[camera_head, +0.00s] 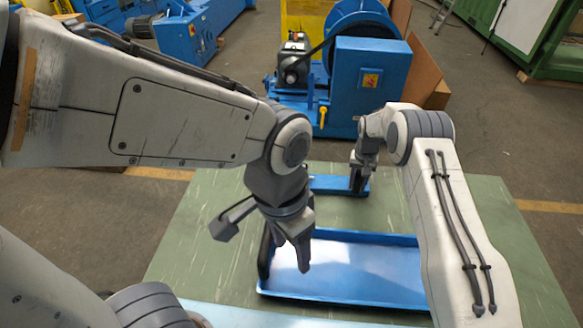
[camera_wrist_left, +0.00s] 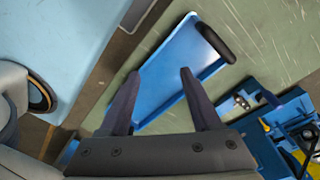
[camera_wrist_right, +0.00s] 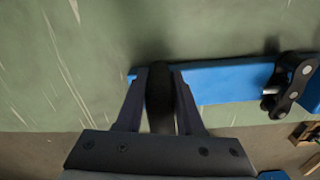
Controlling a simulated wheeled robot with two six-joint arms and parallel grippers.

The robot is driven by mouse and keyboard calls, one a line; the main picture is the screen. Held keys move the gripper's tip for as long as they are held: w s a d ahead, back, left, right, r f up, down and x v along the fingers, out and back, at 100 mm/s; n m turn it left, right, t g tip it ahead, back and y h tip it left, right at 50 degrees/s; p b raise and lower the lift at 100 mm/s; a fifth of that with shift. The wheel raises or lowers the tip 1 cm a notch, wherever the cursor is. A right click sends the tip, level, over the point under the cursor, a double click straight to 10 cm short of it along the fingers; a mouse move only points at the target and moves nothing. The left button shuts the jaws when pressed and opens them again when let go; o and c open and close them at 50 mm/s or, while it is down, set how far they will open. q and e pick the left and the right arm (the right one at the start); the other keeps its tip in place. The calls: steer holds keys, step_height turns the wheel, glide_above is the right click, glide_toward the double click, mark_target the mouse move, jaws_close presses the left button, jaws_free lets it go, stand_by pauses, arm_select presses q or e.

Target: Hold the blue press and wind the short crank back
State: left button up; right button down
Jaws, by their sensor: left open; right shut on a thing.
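My right gripper (camera_head: 358,187) is shut on a dark upright handle (camera_wrist_right: 159,95) beside a narrow blue bar (camera_wrist_right: 230,82) at the back of the green table. The blue bar also shows in the head view (camera_head: 325,185). Dark chain links (camera_wrist_right: 290,85) sit at the bar's right end in the right wrist view. I cannot tell whether the held handle is the press's or the short crank's. My left gripper (camera_head: 287,262) is open and empty, above the left part of a blue tray (camera_head: 350,300). Its fingers (camera_wrist_left: 158,72) stand apart over the tray.
The tray has a black handle (camera_wrist_left: 215,42) at its left end. The green tabletop (camera_head: 205,240) is bare left of the tray. Blue machinery (camera_head: 370,80) stands behind the table. A light-blue surface (camera_wrist_left: 50,45) lies at the near side.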

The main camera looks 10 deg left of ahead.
arm_select(q)
steer(key=w+m, duration=1)
steer(key=w, duration=1.1)
steer(key=w+a+f+m, duration=0.2)
steer(key=w+a+m, duration=0.1)
steer(key=w, duration=0.2)
steer(key=w+a+f+m, duration=0.2)
steer(key=w+a+m, duration=0.1)
steer(key=w, duration=0.3)
steer(key=w+a+f+m+y, duration=0.1)
steer(key=w+a+f+m, duration=0.1)
steer(key=w+a+m, duration=0.1)
steer(key=shift+w+a+m, duration=0.1)
steer(key=shift+w+m, duration=0.4)
steer(key=shift+w, duration=0.75)
steer(key=shift+w+a+f, duration=0.15)
steer(key=shift+f, duration=0.45)
step_height(320, 180, down, 11)
steer(key=shift+r, duration=0.1)
